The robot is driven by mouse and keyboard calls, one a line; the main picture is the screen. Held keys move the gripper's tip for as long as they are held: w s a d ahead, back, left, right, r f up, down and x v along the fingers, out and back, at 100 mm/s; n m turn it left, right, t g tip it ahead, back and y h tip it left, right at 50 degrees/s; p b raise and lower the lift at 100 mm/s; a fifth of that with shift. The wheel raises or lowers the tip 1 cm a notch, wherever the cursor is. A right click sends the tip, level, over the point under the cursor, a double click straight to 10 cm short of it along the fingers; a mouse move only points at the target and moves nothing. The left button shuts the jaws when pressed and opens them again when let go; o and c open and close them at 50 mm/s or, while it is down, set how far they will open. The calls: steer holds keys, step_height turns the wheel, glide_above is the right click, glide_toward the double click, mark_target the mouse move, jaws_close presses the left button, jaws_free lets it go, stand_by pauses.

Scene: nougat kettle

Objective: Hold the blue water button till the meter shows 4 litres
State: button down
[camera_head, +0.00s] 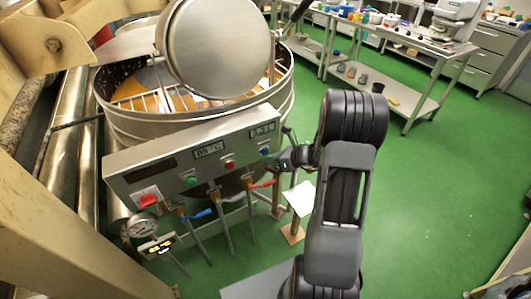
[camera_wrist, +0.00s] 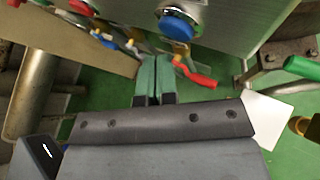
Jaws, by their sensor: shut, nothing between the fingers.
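The blue water button (camera_head: 265,151) is at the right end of the steel control panel (camera_head: 160,172). It shows large at the top of the wrist view (camera_wrist: 177,27). The meter (camera_head: 262,130) is the small display above it; its digits look like about 3.9, but are too small to read surely. My gripper (camera_head: 282,158) is just right of the button in the head view. In the wrist view my gripper (camera_wrist: 155,62) shows its green fingers shut together and empty, below and slightly left of the button. A gap shows between fingertips and button in that view.
A green button (camera_head: 191,180) and a red button (camera_head: 229,164) are left along the panel, with a red switch (camera_head: 148,200). Colored valve handles, including a red one (camera_wrist: 195,75), hang below. The kettle (camera_head: 130,120) stands behind. Green floor is open to the right.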

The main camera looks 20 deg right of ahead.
steer(key=shift+w, duration=0.2)
stand_by(0.6)
steer(key=shift+w, duration=0.25)
steer(key=shift+w+a, duration=0.1)
steer(key=shift+w, duration=0.35)
stand_by(2.1)
steer(key=shift+s, duration=0.15)
stand_by(0.7)
steer(key=shift+s, duration=0.75)
steer(key=shift+s+d, duration=0.2)
steer(key=shift+s, duration=1.05)
steer(key=shift+s+d, duration=0.2)
steer(key=shift+s, duration=1.05)
